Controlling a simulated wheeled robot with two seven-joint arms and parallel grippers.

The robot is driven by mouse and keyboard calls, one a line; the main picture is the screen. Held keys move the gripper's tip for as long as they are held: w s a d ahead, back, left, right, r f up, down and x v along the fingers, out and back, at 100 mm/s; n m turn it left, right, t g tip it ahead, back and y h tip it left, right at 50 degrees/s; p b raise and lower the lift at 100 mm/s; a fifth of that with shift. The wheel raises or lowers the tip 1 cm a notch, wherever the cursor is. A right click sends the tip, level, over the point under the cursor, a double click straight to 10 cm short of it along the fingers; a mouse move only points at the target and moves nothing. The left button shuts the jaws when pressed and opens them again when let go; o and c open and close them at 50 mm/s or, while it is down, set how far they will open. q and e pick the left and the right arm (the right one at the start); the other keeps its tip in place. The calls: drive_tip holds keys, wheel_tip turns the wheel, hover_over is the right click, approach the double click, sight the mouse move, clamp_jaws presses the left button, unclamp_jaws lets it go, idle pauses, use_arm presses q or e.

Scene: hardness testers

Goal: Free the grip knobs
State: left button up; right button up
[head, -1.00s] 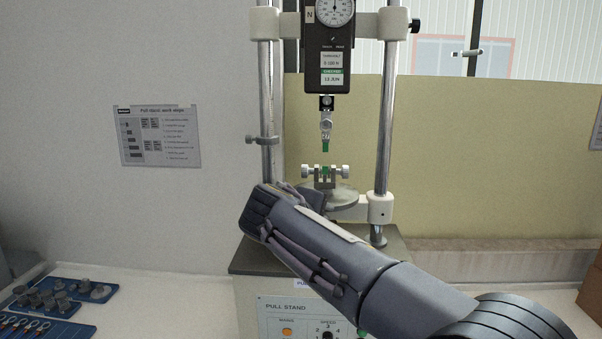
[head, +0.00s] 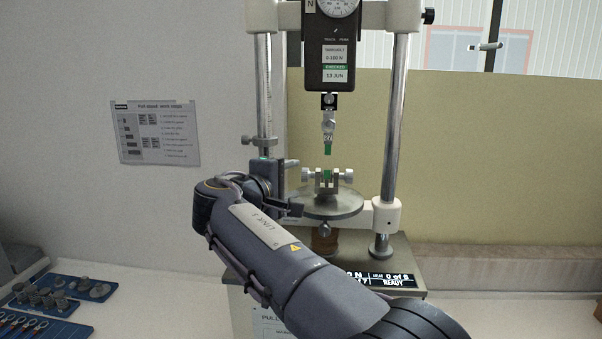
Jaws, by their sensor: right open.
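The pull stand's lower grip has two grip knobs, a left knob (head: 307,175) and a right knob (head: 348,175), sticking out on either side of a small clamp on a round plate (head: 340,204). A short green piece (head: 327,175) sits between the clamp jaws. Another green piece (head: 328,146) hangs from the upper grip (head: 328,126), with a gap between the two. My right gripper (head: 292,186) is open, its fingers pointing right, just left of the left knob. It looks empty. Whether it touches the knob I cannot tell. My left gripper is out of view.
A force gauge (head: 330,65) hangs above, between two steel columns (head: 395,130). Blue trays (head: 75,290) with grey parts and ringed tools lie at lower left. A work-steps sheet (head: 158,133) is on the wall.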

sight(302, 180)
drive_tip(key=shift+p+x, duration=0.5)
drive_tip(key=shift+x, duration=1.85)
drive_tip(key=shift+f, duration=0.1)
drive_tip(key=c, duration=1)
drive_tip(key=f+t+h+b, duration=0.1)
drive_tip(key=b, duration=0.6)
drive_tip(key=shift+m+t, duration=0.4)
drive_tip(key=shift+r+b, duration=0.15)
drive_tip(key=shift+b, duration=0.4)
drive_tip(key=shift+r, duration=0.1)
drive_tip(key=o, duration=1)
